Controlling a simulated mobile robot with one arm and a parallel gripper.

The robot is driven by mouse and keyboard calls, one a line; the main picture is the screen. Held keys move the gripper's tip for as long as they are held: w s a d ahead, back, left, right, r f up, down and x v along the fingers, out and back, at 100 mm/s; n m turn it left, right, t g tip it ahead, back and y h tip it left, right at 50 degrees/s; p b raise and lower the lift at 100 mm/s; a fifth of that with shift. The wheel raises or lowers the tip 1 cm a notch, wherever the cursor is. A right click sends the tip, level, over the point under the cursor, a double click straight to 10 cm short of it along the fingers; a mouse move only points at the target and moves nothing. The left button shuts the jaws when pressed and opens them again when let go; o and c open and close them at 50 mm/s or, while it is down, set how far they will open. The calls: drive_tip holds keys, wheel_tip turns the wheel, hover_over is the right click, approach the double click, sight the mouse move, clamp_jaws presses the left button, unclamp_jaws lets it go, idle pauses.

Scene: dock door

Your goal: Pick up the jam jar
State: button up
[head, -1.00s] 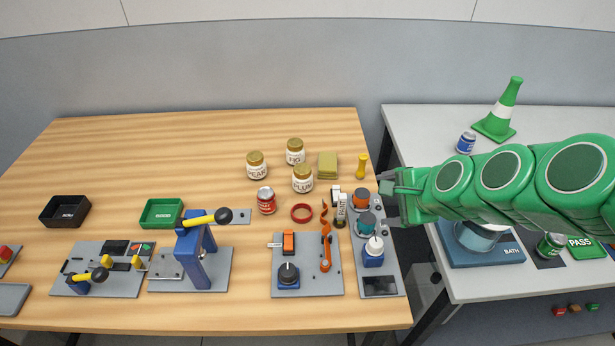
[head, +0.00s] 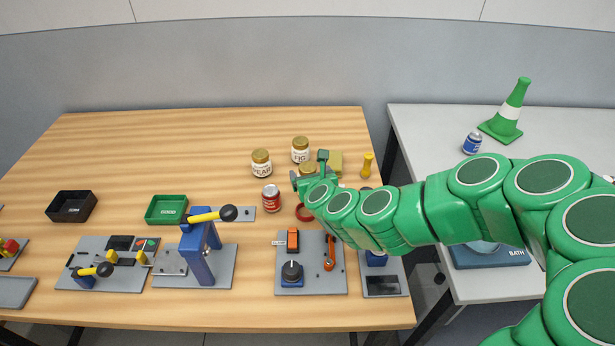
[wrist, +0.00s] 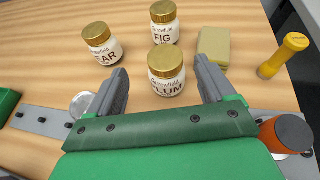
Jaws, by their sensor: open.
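Three jam jars with gold lids stand upright on the wooden table. The plum jar (wrist: 166,72) is nearest my gripper in the wrist view, centred ahead of the fingers. In the head view my arm covers most of the plum jar and its lid (head: 308,168) shows. The fig jar (wrist: 165,24) stands behind it; it also shows in the head view (head: 300,151). The pear jar (wrist: 103,45) is to the left, also seen in the head view (head: 261,163). My gripper (wrist: 163,84) is open, its fingers apart, with nothing visibly held.
A yellow-green block (wrist: 214,48) and a yellow peg-like object (wrist: 284,55) stand right of the jars. A red can (head: 271,198) stands to the left, and a red ring (head: 304,212) lies near my gripper. Device panels (head: 310,265) occupy the table's front.

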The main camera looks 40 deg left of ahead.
sight(307, 172)
drive_tip(key=shift+a+f+m, duration=0.3)
drive_tip(key=shift+f+m, duration=0.2)
drive_tip(key=shift+f, duration=0.2)
drive_tip(key=shift+w+a+f+t, duration=0.15)
drive_tip(key=shift+w+a+f, duration=0.1)
drive_tip(key=shift+w+a, duration=0.2)
drive_tip(key=shift+w+a+f+t, duration=0.2)
drive_tip(key=shift+w+a, duration=0.1)
drive_tip(key=shift+a, duration=0.15)
drive_tip(key=x, duration=0.4)
drive_tip(key=shift+w+d+f, duration=0.15)
drive_tip(key=shift+w, duration=0.15)
drive_tip(key=shift+w+a+f, duration=0.1)
drive_tip(key=shift+w+a, duration=0.1)
drive_tip(key=shift+a, duration=0.15)
drive_tip(key=c, duration=1.3)
